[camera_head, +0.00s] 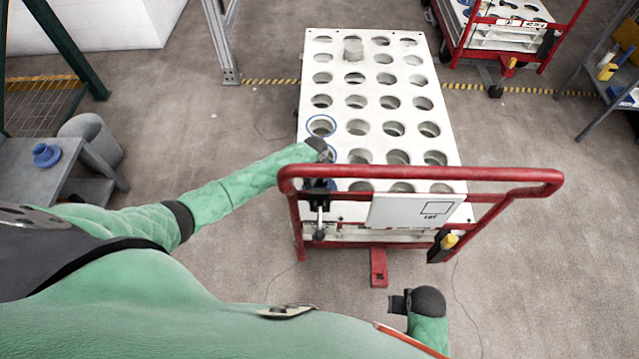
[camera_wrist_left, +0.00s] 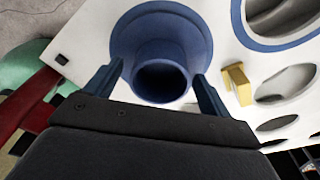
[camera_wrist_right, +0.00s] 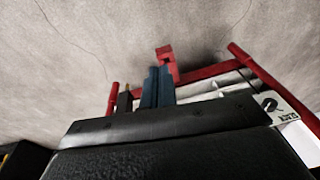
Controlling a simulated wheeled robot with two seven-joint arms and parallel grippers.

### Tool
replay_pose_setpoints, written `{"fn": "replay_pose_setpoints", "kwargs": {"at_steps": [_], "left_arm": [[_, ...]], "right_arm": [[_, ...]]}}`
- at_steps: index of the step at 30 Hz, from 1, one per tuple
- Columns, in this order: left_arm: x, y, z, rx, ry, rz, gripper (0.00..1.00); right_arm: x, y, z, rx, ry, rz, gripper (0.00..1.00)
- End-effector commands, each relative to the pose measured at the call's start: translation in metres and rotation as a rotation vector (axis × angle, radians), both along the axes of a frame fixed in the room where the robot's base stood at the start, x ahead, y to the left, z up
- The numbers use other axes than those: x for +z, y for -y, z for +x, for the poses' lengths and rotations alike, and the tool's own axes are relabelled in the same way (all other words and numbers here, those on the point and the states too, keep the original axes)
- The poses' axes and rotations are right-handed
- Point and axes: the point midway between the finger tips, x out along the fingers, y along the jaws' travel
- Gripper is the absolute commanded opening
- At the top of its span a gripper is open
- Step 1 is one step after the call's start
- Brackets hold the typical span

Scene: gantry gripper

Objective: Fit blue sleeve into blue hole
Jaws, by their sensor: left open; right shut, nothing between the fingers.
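A blue flanged sleeve (camera_wrist_left: 160,40) sits on the white perforated top (camera_head: 380,90), its flange flat against it and its tube towards the left wrist camera. I cannot tell whether a hole is under it. In the head view it is mostly hidden by my left gripper (camera_head: 320,185). The left fingers (camera_wrist_left: 158,78) are open, one on each side of the tube, with small gaps. A blue-ringed hole (camera_head: 321,126) is just beyond it; it also shows in the left wrist view (camera_wrist_left: 275,35). My right gripper (camera_wrist_right: 157,88) is shut and empty, low in front of the cart.
A red handle bar (camera_head: 420,175) crosses the cart's near side. A beige cylinder (camera_head: 353,50) stands in the far rows. Another blue flanged part (camera_head: 46,155) is on the grey table (camera_head: 30,175) at left. A second cart (camera_head: 500,30) stands behind right.

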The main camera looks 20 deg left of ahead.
Motion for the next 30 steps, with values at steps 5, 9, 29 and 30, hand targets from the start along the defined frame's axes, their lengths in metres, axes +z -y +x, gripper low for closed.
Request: {"fn": "replay_pose_setpoints", "kwargs": {"at_steps": [5, 9, 29, 30], "left_arm": [[0.0, 0.0, 0.0, 0.0, 0.0, 0.0, 0.82], [0.004, -0.001, 0.001, -0.001, 0.002, 0.0, 0.82], [0.077, -0.009, 0.005, 0.0, 0.0, 0.0, 0.82], [0.078, -0.009, 0.005, 0.0, 0.0, 0.0, 0.82]], "right_arm": [[0.03, -0.001, 0.0, 0.0, 0.003, 0.004, 0.0], [0.052, -0.001, -0.001, -0.001, 0.005, 0.007, 0.0], [0.104, 0.0, -0.009, -0.001, 0.007, 0.014, 0.0], [0.104, 0.0, -0.009, -0.001, 0.007, 0.014, 0.0]]}}
